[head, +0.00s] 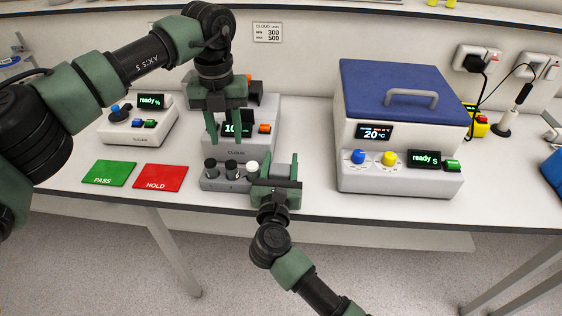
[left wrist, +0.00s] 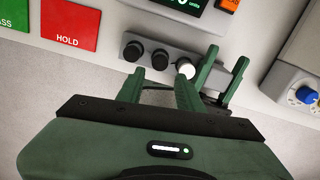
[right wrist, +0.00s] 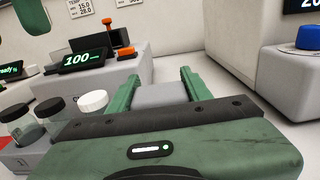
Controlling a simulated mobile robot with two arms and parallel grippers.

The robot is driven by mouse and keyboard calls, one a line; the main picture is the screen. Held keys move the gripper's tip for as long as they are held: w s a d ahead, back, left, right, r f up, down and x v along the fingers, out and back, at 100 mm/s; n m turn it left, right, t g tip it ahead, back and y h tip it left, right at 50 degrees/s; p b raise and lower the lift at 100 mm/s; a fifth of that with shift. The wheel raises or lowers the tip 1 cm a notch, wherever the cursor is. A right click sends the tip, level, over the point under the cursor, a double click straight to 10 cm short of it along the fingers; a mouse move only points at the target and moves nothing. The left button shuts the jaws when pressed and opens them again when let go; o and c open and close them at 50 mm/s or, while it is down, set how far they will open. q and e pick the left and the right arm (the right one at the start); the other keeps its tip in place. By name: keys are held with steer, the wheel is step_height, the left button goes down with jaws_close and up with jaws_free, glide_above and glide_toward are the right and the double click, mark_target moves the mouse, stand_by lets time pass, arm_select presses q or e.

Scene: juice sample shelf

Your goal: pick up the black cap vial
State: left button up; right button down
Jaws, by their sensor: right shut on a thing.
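Two black-capped vials, the left one (head: 210,165) and the middle one (head: 231,166), stand upright in a grey rack (head: 222,185) beside a white-capped vial (head: 252,167). Their caps also show in the left wrist view (left wrist: 133,51) (left wrist: 160,58). My left gripper (head: 228,140) points down above and behind the vials, open, with nothing visible between its fingers. My right gripper (head: 281,167) is at the rack's right end, shut on a grey block (right wrist: 160,95) that looks like part of the rack. The right wrist view shows the vials' glass bodies to the left.
A grey-white device (head: 238,152) reading 100 stands just behind the rack. Green PASS (head: 110,174) and red HOLD (head: 160,177) mats lie left. A blue-lidded machine (head: 402,85) stands right. The bench's front edge is close to the rack.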

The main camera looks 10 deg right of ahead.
mark_target(230, 164)
arm_select(q)
steer(key=shift+c, duration=0.2)
steer(key=shift+s+f+m, duration=0.3)
steer(key=shift+s+f, duration=0.15)
steer(key=f+m+t, duration=0.1)
steer(key=f, duration=0.2)
steer(key=f+m+t+h, duration=0.1)
steer(key=f, duration=0.2)
steer(key=w+f+t, duration=0.1)
steer(key=f+t, duration=0.1)
steer(key=f, duration=0.1)
steer(key=shift+f+m+h, duration=0.1)
steer(key=shift+m+h, duration=0.3)
jaws_close()
